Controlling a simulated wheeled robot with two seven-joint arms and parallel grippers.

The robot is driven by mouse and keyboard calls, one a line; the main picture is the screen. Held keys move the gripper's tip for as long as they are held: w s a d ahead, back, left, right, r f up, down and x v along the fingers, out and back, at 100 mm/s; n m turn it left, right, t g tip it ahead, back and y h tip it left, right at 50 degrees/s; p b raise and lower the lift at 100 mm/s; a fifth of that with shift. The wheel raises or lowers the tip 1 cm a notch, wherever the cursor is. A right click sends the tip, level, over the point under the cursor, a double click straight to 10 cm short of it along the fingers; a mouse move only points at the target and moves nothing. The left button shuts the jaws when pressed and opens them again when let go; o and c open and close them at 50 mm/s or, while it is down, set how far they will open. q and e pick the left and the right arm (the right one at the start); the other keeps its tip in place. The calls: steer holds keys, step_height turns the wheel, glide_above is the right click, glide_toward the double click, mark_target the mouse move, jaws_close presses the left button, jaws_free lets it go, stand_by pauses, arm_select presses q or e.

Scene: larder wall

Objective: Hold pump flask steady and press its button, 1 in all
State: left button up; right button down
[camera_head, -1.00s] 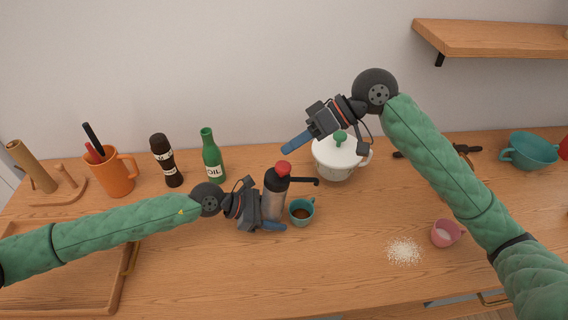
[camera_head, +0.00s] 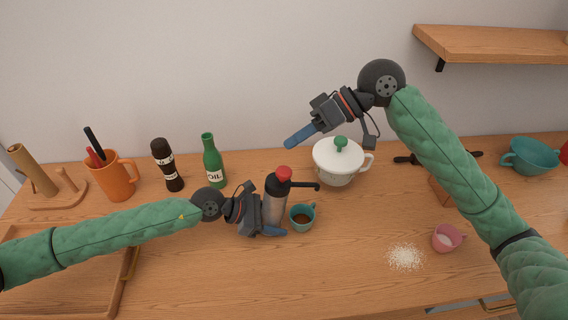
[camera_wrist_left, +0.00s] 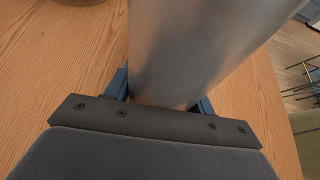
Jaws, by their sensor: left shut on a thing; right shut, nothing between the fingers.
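The pump flask (camera_head: 273,206) stands upright on the counter, with a silver body, black top and spout, and a red button (camera_head: 284,172) on top. My left gripper (camera_head: 275,231) is shut on the flask's body low down. In the left wrist view the silver flask body (camera_wrist_left: 195,45) fills the space between the blue fingers. My right gripper (camera_head: 288,144) is shut and empty, above and slightly right of the red button and apart from it. A teal cup (camera_head: 303,222) with dark liquid stands under the spout.
A white lidded pot (camera_head: 333,170) stands behind right of the flask. A green oil bottle (camera_head: 213,162), dark bottle (camera_head: 167,165) and orange mug (camera_head: 112,182) stand to the left. A pink cup (camera_head: 443,242) and white spilled grains (camera_head: 405,257) lie right. The counter's front middle is clear.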

arm_select(q)
steer(key=o, duration=0.9)
steer(key=shift+c, duration=0.2)
steer(key=shift+a, duration=0.1)
